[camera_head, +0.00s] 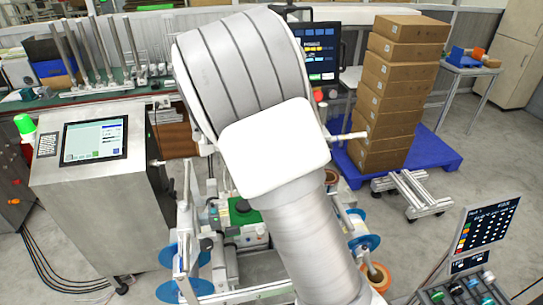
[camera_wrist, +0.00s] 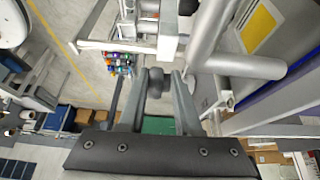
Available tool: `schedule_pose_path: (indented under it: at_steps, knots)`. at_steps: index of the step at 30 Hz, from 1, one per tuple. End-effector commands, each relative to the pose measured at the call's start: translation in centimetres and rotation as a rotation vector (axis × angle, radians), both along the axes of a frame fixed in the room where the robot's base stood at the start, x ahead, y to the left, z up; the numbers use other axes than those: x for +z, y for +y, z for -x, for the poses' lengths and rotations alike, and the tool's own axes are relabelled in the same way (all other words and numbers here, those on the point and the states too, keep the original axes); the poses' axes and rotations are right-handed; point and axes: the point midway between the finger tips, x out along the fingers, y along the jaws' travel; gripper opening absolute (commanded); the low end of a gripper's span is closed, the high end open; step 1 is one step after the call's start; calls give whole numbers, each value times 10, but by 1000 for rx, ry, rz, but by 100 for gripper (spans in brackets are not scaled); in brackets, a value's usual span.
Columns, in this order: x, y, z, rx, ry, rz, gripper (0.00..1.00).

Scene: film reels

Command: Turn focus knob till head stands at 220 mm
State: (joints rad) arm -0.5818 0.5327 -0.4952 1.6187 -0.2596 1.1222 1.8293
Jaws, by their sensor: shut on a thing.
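A small dark round knob (camera_wrist: 155,84), which looks like the focus knob, sits between the two fingertips of my gripper (camera_wrist: 158,76) in the wrist view. The fingers close on it from left and right. A metal frame with bars (camera_wrist: 130,46) lies just beyond the fingertips. In the head view my arm covers the middle of the picture and hides my gripper and the knob. I cannot make out the head or any millimetre scale that gives its height.
A steel cabinet with a touch screen (camera_head: 95,138) stands left of my arm. Stacked cartons (camera_head: 393,85) rest on a blue pallet (camera_head: 442,150) at right. Blue reels (camera_head: 366,243) and a green-topped unit (camera_head: 240,214) are close around my arm. A dark panel (camera_head: 487,228) stands front right.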

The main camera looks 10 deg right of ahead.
Motion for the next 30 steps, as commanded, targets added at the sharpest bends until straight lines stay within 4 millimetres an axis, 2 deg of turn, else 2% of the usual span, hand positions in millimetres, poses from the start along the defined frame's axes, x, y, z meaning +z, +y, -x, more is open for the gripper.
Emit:
schedule_pose_path:
  at_steps: [12,28,29,30]
  knots:
    - [-2,2,3,-5,7,192,0]
    - [0,2,3,-5,7,216,0]
    - [0,2,3,-5,7,216,36]
    - [0,2,2,-5,6,216,43]
